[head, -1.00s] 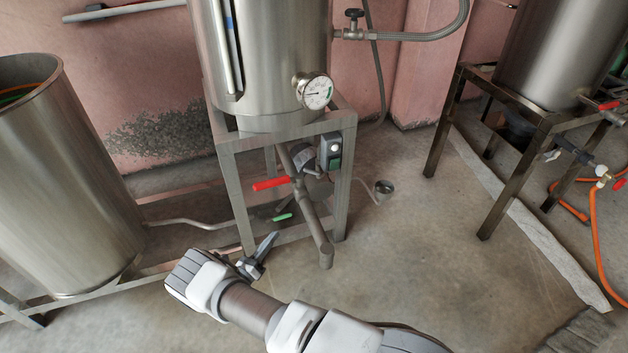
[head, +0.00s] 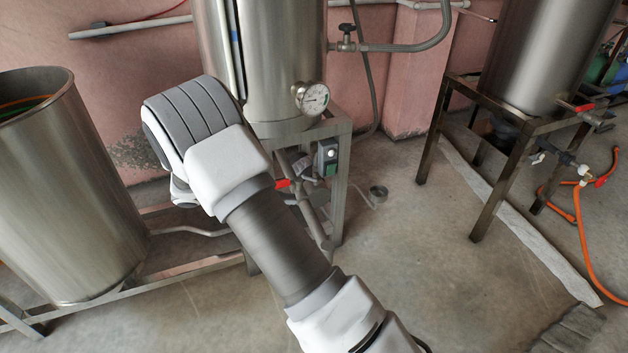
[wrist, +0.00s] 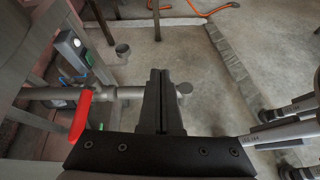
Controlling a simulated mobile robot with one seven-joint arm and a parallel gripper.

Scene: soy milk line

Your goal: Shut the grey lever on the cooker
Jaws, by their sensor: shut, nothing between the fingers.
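The cooker (head: 268,70) is the steel tank on a metal stand in the middle of the head view. I cannot make out a plainly grey lever on it. A valve with a dark handle (head: 349,27) sits on the hose at its upper right. Under the tank, a red handle (head: 283,184) sits on the outlet pipe, partly behind my arm; the red handle also shows in the wrist view (wrist: 81,115), left of my gripper. My gripper (wrist: 161,73) is shut and empty, with its fingers in front of the outlet pipe (wrist: 130,91). My arm hides it in the head view.
An open steel tank (head: 65,190) stands at the left. Another tank (head: 548,50) on a dark stand (head: 490,190) is at the right, with an orange hose (head: 583,240). A gauge (head: 311,98) and a switch box (head: 328,157) are on the cooker. Floor right of the cooker is open.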

